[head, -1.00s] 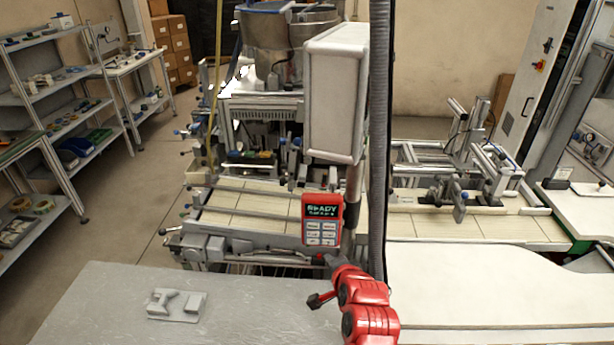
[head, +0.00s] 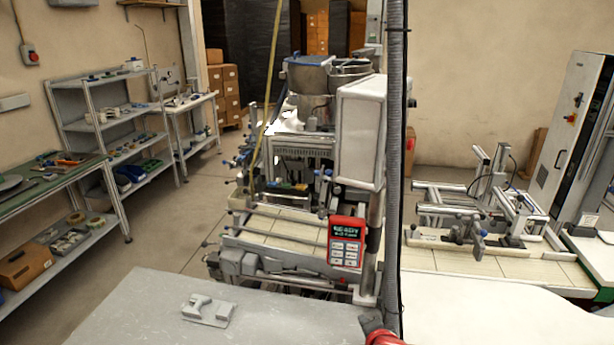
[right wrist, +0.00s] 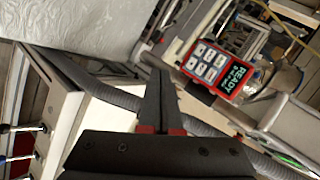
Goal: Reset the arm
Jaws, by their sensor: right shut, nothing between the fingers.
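My right gripper shows in the right wrist view (right wrist: 157,78), with its dark fingers closed together and nothing between them. In the head view only a red and dark part of my right arm shows at the bottom edge, in front of the grey tabletop and the machine. The red control panel reading READY (head: 345,241) is on the machine beyond it, and also shows in the right wrist view (right wrist: 221,64), apart from the fingers. My left gripper is not in view.
A grey tabletop (head: 140,310) with a small grey fixture (head: 207,311) lies at the front left. A grey corrugated hose (head: 393,150) hangs near my right arm. A white surface (head: 500,320) is at right. Shelves (head: 110,130) stand at left; floor between is clear.

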